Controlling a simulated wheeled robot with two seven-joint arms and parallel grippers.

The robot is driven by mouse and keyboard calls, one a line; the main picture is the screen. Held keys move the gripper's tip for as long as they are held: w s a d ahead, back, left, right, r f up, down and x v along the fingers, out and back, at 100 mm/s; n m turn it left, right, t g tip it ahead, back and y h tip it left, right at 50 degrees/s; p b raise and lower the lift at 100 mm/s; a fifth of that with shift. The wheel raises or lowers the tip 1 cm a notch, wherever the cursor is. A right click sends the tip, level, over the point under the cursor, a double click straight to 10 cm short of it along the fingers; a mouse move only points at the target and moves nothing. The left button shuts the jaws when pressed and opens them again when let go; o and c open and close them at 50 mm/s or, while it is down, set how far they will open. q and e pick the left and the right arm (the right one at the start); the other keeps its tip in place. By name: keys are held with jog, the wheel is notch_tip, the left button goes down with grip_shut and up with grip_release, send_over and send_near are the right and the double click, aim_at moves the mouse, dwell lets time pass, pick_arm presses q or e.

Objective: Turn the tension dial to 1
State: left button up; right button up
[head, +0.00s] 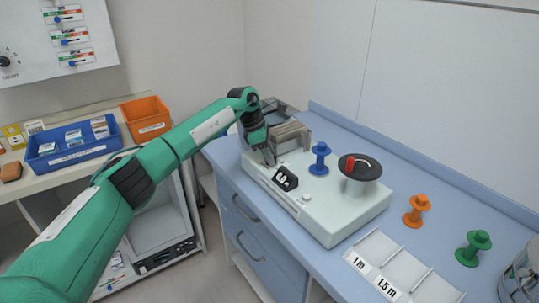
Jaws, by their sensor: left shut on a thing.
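A pale winding machine (328,217) stands on the blue counter. A round black disc with a red handle (350,164) is on the machine's right part. A blue spool (320,158) stands behind the display. A white button (308,197) is in front. My right gripper is not in view.
An orange spool (417,209) and a green spool (473,248) stand right of the machine. A white divided tray (376,245), labelled 1m and 1.5m, lies in front. A blue bin (75,143) and an orange bin (146,117) sit on the left shelf.

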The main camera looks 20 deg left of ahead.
pick_arm(q)
jog(key=o, duration=0.9)
jog(key=shift+o, duration=0.4)
jog(key=shift+s+r, duration=0.1)
jog(key=shift+r, duration=0.05)
